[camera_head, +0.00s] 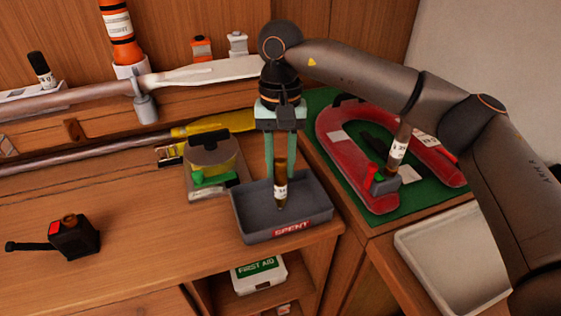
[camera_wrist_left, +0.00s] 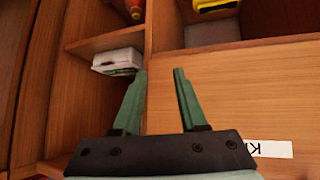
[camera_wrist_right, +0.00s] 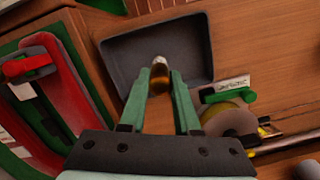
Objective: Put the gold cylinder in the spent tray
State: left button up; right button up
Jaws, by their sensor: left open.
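The gold cylinder (camera_head: 280,183), brownish gold with a white label band, is upright between the fingertips of my right gripper (camera_head: 281,170). The fingers touch its sides, and its lower end is inside the outline of the grey spent tray (camera_head: 252,228). Whether it touches the tray floor I cannot tell. The right wrist view shows the cylinder (camera_wrist_right: 159,75) between the fingers (camera_wrist_right: 160,84), with the tray (camera_wrist_right: 200,45) beyond. My left gripper (camera_wrist_left: 160,75) is open and empty, facing the wooden shelves below the bench; it is not visible in the head view.
A red horseshoe float (camera_head: 335,150) on a green mat, with another labelled cylinder (camera_head: 399,145), stands right of the tray. A yellow-and-grey device (camera_head: 212,155) is behind left. A black-and-red block (camera_head: 73,237) sits at left. A first-aid box (camera_head: 260,276) is on the shelf below.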

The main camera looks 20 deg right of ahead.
jog(key=o, duration=0.5)
jog(key=shift+c, duration=0.2)
notch_tip(320, 180, up, 12)
jog(key=w+p, duration=0.1)
jog(key=shift+w+d+r+p, duration=0.15)
jog(key=shift+w+d+p, duration=0.05)
jog(key=shift+p, duration=0.2)
